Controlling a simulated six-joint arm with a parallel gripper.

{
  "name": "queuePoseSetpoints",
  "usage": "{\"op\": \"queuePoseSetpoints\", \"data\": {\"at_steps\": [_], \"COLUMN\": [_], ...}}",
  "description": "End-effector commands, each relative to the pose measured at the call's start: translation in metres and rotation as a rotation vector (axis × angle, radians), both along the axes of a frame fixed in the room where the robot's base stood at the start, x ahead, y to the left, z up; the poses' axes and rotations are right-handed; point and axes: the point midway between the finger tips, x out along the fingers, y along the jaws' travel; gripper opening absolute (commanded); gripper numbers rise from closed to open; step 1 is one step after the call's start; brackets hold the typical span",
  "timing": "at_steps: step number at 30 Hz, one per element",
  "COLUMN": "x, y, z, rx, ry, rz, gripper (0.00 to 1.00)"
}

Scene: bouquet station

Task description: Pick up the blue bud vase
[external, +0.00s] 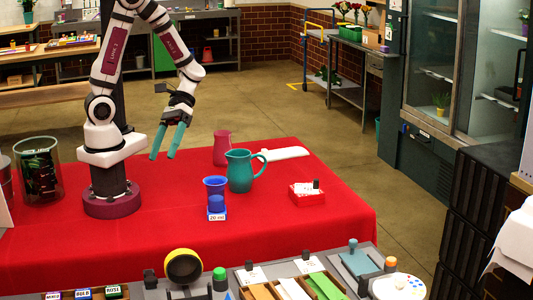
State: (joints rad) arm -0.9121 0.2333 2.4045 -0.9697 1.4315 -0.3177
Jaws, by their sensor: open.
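A blue flared vessel (215,184), the one blue vase-like thing in view, stands upright on the red-covered table. A small label reading "20 ml" is at its foot. It stands just left of and in front of a teal pitcher (240,173). My gripper (163,156) has two teal fingers, apart and pointing down, with nothing between them. It hangs above the table to the left of the blue vessel and behind it, clear of it.
A dark pink jug (222,146) stands behind the teal pitcher, near a folded white cloth (284,154). A red box of cards (307,193) lies to the right. A glass container (38,170) stands far left. The red cloth (150,228) is bare left of the blue vessel.

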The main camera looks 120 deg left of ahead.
Motion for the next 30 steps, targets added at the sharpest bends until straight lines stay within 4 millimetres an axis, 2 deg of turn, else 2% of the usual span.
{"op": "queuePoseSetpoints", "data": {"at_steps": [1,3,6,9,11,18,26,30], "x": [0.01,0.02,0.022,0.021,0.027,0.077,0.105,0.128], "y": [0.023,0.057,0.096,0.114,0.113,0.076,0.058,0.043], "z": [-0.012,-0.027,-0.045,-0.054,-0.059,-0.084,-0.097,-0.106], "rx": [-0.127,-0.287,-0.452,-0.529,-0.544,-0.54,-0.536,-0.536], "ry": [0.054,0.103,0.14,0.153,0.155,0.159,0.155,0.155], "rz": [0.275,0.612,0.935,1.078,1.099,1.093,1.093,1.09], "gripper": [0.89,0.89,0.89,0.89,0.89,0.89,0.89,0.89]}}
